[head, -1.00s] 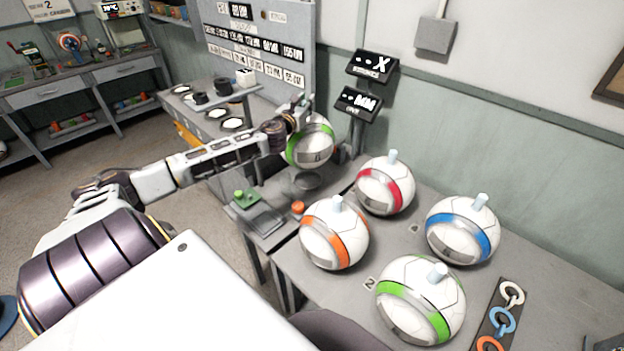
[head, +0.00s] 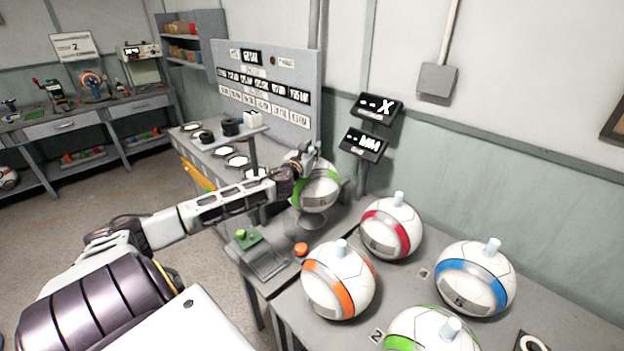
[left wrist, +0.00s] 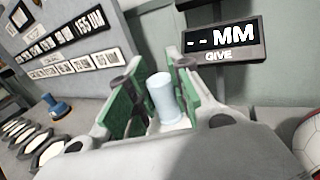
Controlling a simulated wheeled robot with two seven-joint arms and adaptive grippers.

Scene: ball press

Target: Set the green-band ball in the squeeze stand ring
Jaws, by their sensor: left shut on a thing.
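A white ball with a green band (head: 318,190) hangs upright from my left gripper (head: 306,156) in the head view. In the left wrist view, my left gripper (left wrist: 160,103) has its green pads on both sides of the ball's pale peg (left wrist: 163,95). The ball is over the squeeze stand's dark round seat (head: 311,223); I cannot tell whether they touch. A second green-band ball (head: 425,335) sits on the near table, cut off by the lower edge. My right gripper is out of view.
Balls with red (head: 392,228), orange (head: 338,280) and blue (head: 474,278) bands stand on the near table (head: 400,283). Two dark displays (head: 363,144) stand behind.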

